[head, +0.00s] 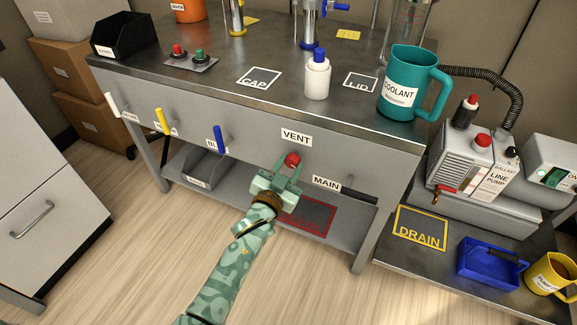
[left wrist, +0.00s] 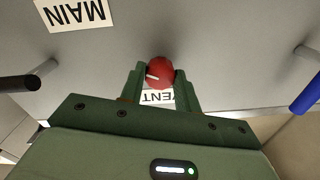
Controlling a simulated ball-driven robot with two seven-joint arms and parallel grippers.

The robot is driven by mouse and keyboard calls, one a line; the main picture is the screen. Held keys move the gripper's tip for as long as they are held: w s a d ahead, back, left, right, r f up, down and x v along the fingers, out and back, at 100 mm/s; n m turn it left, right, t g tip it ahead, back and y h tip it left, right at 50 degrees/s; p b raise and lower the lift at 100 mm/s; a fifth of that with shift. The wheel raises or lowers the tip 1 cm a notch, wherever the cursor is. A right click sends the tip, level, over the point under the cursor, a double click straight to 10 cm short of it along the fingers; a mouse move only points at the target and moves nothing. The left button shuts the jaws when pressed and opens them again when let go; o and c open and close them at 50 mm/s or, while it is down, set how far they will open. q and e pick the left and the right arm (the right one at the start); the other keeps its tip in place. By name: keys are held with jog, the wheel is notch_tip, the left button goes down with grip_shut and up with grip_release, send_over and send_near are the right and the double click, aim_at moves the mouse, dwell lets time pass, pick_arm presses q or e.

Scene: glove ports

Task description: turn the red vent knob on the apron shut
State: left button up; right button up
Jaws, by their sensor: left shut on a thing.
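The red vent knob (head: 292,160) sits on the grey front apron of the bench, just below the white VENT label (head: 296,137). My left gripper (head: 287,173) has come up to it from below and in front. In the left wrist view the two green fingers (left wrist: 160,85) are shut on the red knob (left wrist: 159,73), one on each side. A white pointer mark on the knob lies nearly level in that view. The VENT label (left wrist: 158,97) is partly hidden by the fingers and shows upside down. My right gripper is in neither view.
On the apron, a black handle (head: 360,195) by the MAIN label (head: 327,184) is to the right, and a blue handle (head: 219,139) is to the left. Yellow (head: 162,122) and white (head: 112,105) handles are farther left. A teal coolant jug (head: 405,82) stands on the bench top.

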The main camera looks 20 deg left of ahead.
pick_arm(q)
jog(key=m, duration=0.2)
jog(key=shift+m, duration=0.4)
jog(key=m, duration=0.3)
jog(key=shift+f+m, duration=0.15)
jog(key=shift+m, duration=0.25)
jog(key=m, duration=0.2)
jog(key=shift+m, duration=0.3)
jog(key=shift+m+b, duration=0.35)
jog(key=shift+m, duration=1.75)
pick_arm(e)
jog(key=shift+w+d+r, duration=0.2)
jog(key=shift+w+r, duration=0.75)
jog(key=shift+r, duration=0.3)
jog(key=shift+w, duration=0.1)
pick_arm(q)
jog(key=o, duration=1)
